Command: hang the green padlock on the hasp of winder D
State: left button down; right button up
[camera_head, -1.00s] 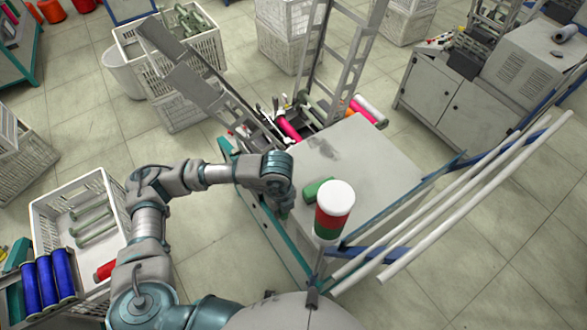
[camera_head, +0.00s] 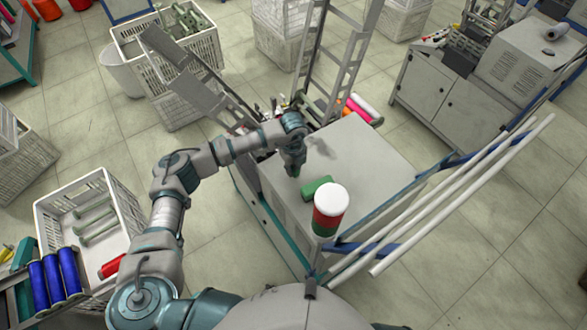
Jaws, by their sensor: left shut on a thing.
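My left arm reaches in from the lower left over the grey machine top (camera_head: 370,165). My left gripper (camera_head: 294,170) points down over the left part of that top, behind and left of a green rounded block (camera_head: 316,188). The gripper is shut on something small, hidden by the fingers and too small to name. I cannot make out a padlock shape or a hasp for certain, nor a letter marking winder D. My right gripper is not in view.
A signal lamp with white, red and green bands (camera_head: 329,210) stands at the machine's front corner. Long white rods (camera_head: 455,205) stick out at the right. A ladder-like metal frame (camera_head: 340,60) rises behind. A white crate (camera_head: 120,215) stands at the left.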

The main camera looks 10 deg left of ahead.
pick_arm(q)
jog(key=shift+a+f, duration=0.25)
jog(key=shift+f, duration=0.6)
jog(key=shift+a, duration=0.15)
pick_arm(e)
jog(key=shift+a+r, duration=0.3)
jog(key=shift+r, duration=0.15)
pick_arm(q)
jog(key=shift+f, duration=0.15)
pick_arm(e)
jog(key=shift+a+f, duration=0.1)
pick_arm(q)
jog(key=c, duration=1)
grip_release()
jog(key=shift+d, duration=0.25)
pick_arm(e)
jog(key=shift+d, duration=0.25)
